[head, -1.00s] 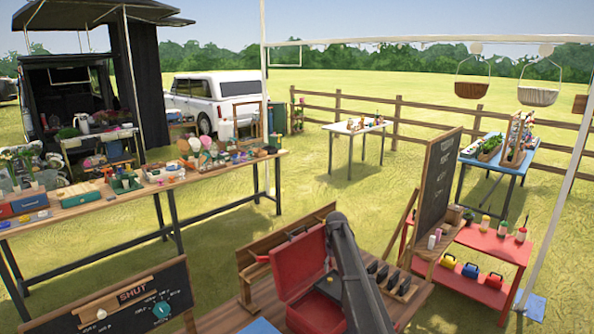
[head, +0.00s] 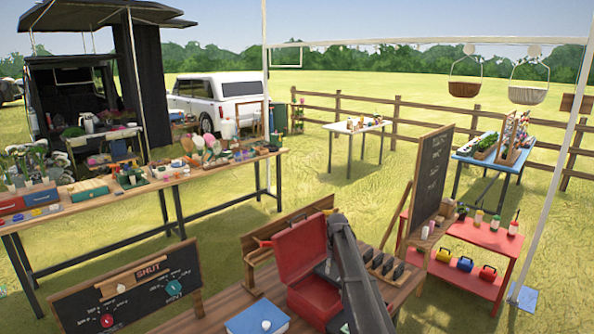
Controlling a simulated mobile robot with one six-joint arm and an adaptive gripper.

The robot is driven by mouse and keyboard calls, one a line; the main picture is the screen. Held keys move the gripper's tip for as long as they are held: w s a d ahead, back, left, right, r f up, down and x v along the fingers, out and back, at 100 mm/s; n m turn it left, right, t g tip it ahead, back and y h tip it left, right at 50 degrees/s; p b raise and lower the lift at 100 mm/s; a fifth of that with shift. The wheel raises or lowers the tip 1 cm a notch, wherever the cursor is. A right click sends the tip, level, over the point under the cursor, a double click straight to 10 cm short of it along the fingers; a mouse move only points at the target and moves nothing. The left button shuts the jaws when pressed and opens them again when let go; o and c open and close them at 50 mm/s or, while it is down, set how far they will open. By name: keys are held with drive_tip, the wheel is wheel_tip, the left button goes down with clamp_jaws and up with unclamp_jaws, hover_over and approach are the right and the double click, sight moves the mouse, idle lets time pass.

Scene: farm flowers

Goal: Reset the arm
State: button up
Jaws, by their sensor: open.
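My dark arm (head: 350,275) rises from the bottom centre of the head view, in front of the right side of an open red case (head: 300,248). The arm's upper end shows near the case's lid. No gripper fingers can be made out, so my gripper is not in view. Nothing is seen held by the arm.
The red case and a blue box (head: 257,318) are on a wooden workbench (head: 212,308). A dial board (head: 133,293) stands at left and a chalkboard (head: 430,185) at right. A red shelf (head: 478,238) is beyond. Open grass (head: 335,215) lies between the tables.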

drive_tip(key=s+d+f+m+b, duration=0.1)
drive_tip(key=s+f+b, duration=0.2)
drive_tip(key=s, duration=0.9)
drive_tip(key=s+d+f+m+b, duration=0.1)
drive_tip(key=s+f+m+b, duration=0.1)
drive_tip(key=s, duration=1.1)
drive_tip(key=s+d+f+m+b, duration=0.1)
drive_tip(key=s+f+b, duration=0.3)
drive_tip(key=s, duration=0.8)
drive_tip(key=shift+s+f, duration=0.15)
drive_tip(key=shift+f, duration=0.35)
